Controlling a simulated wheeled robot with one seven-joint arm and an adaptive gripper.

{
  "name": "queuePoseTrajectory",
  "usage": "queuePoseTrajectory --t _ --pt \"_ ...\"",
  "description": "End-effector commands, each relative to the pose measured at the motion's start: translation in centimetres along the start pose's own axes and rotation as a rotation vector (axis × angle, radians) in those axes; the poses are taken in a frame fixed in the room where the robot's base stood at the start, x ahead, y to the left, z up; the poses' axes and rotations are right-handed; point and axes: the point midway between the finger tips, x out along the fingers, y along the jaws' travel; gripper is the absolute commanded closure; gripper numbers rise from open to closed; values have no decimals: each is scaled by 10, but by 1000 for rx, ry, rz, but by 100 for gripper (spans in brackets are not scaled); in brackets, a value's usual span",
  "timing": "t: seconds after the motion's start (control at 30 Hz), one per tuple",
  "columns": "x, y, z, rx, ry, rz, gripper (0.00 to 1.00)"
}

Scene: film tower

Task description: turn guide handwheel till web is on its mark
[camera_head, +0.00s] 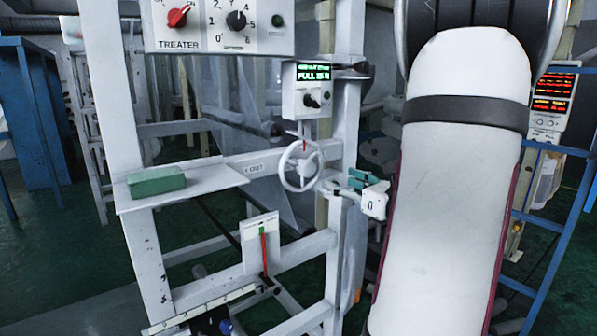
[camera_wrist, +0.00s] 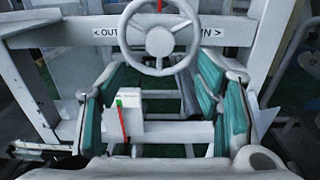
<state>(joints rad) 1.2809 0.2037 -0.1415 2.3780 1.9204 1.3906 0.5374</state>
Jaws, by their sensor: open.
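The white three-spoked guide handwheel (camera_head: 301,166) is on the frame's crossbar, with a red mark at its top. It also shows in the wrist view (camera_wrist: 160,39), between the OUT label and a partly hidden one ending in N. My gripper (camera_head: 364,185) is to the right of the wheel in the head view. In the wrist view its teal-padded fingers (camera_wrist: 160,78) are spread apart and empty, below the wheel's rim. A white gauge plate (camera_wrist: 134,125) below the wheel carries a green mark (camera_head: 261,230). The tip of a red pointer (camera_head: 264,255) is just below that mark; exact alignment is too small to tell.
A green block (camera_head: 156,180) lies on a white shelf (camera_head: 215,176) left of the wheel. A control box (camera_head: 307,93) with a lit display is above the wheel. Frame posts stand on both sides. A blue rack (camera_head: 545,250) is at the right.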

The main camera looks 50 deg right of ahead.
Motion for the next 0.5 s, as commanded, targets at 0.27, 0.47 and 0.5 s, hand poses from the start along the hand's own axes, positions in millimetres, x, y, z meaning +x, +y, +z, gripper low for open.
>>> queuePoseTrajectory --t 0.27,0.47,0.5 --pt "54 2 0 -1 1 5 42" --pt "91 2 0 -1 1 6 42" --pt "97 2 0 -1 1 5 42"
